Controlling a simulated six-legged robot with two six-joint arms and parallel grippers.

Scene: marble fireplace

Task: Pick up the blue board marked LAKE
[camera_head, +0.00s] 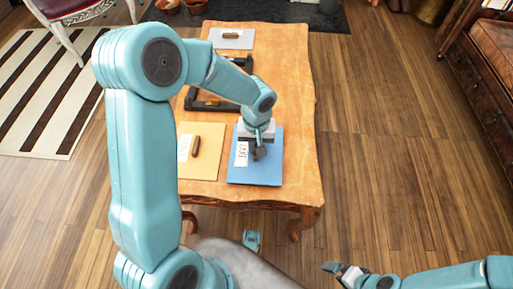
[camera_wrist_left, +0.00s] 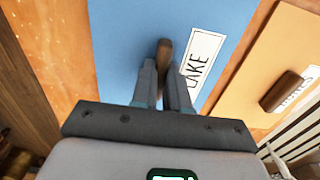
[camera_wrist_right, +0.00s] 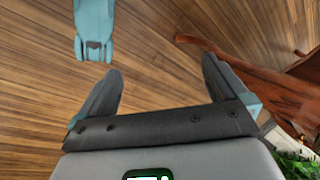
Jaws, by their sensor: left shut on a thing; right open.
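The blue board (camera_head: 262,172) lies on the wooden table near its front right. It has a white label reading LAKE and a brown handle on top. In the left wrist view the blue board (camera_wrist_left: 125,30) fills the upper middle, with its handle (camera_wrist_left: 164,52) between my left fingertips. My left gripper (camera_head: 258,152) is shut on that handle from above; it also shows in the left wrist view (camera_wrist_left: 166,85). The board appears to rest flat on the table. My right gripper (camera_head: 337,268) is open and empty off the table; the right wrist view shows its fingers apart (camera_wrist_right: 160,82).
An orange-tan board (camera_head: 205,165) with a brown handle and label lies just left of the blue board. Behind are a black frame (camera_head: 205,103) and a grey board (camera_head: 232,38) on the table (camera_head: 288,70).

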